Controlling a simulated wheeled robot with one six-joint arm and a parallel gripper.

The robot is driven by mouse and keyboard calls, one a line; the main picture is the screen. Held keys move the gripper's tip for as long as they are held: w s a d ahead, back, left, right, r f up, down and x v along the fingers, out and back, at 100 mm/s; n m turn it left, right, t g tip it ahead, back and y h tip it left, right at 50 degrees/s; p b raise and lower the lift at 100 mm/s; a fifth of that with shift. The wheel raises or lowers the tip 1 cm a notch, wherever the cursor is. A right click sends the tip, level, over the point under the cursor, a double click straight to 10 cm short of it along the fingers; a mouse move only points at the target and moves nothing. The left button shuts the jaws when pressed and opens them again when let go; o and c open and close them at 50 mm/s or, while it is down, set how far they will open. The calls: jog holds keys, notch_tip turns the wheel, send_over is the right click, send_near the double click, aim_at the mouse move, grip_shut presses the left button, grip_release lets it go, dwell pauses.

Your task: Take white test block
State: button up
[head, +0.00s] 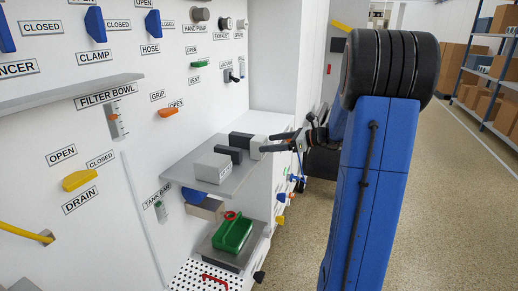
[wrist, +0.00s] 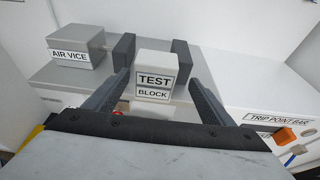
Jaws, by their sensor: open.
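The white test block (wrist: 154,75), labelled TEST BLOCK, stands between the two dark jaws (wrist: 123,56) of the air vice (wrist: 76,46) and juts toward me. In the head view the block (head: 257,147) sits near the edge of the grey shelf. My gripper (head: 272,142) is open at that edge. In the wrist view its fingers (wrist: 159,76) lie to the left and right of the block, with some room on each side. I cannot tell how far the tips reach along it.
The grey shelf (head: 191,173) juts from a white panel with labelled levers. Below are a green tray (head: 232,235) and a perforated plate. An orange knob (wrist: 284,136) by a TRIP POINT BAR label is at lower right. Open floor lies to the right.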

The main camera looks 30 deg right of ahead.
aim_at(265, 144)
jog(key=x, duration=0.4)
jog(key=shift+a+f, duration=0.15)
jog(key=shift+a, duration=0.45)
jog(key=shift+w+a+f, duration=0.2)
jog(key=shift+w, duration=0.15)
jog(key=c, duration=1.4)
jog(key=shift+r, duration=0.15)
